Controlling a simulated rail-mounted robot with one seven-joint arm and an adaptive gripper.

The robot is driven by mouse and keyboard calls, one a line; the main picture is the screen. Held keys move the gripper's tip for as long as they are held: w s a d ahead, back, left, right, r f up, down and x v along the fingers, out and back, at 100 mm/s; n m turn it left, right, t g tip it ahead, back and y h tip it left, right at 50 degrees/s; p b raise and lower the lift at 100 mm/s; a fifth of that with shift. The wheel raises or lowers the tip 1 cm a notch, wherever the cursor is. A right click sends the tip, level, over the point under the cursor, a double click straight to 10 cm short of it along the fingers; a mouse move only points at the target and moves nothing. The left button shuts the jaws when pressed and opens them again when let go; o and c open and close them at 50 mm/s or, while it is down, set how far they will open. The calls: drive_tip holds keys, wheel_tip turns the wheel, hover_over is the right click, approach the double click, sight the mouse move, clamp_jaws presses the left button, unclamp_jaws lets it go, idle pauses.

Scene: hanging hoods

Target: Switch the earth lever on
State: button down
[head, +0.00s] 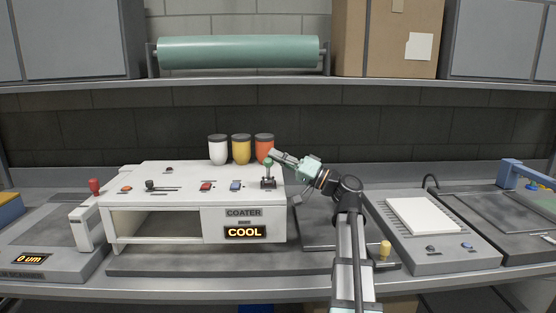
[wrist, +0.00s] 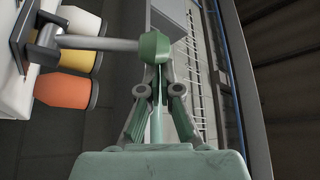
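A lever with a green knob (head: 268,162) stands on a dark base at the right end of the white coater's top (head: 225,172). It looks roughly upright; no label on it can be read. In the wrist view its green knob (wrist: 153,46) sits right at my fingertips, with its grey rod running left to the base. My gripper (head: 275,156) reaches the knob from the right. In the wrist view its fingers (wrist: 158,76) are closed together, their tips partly hidden by the knob. They seem to touch it; I see no clear grip around it.
White, yellow (head: 241,149) and orange (head: 264,148) jars stand just behind the lever.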

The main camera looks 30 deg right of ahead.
drive_tip(key=shift+a+f, duration=0.1)
idle(0.3)
wheel_tip(320, 180, up, 3)
drive_tip(key=w+d, duration=0.2)
drive_tip(key=v, duration=1)
drive_tip(key=shift+d, duration=0.15)
drive_tip(key=shift+w, duration=0.1)
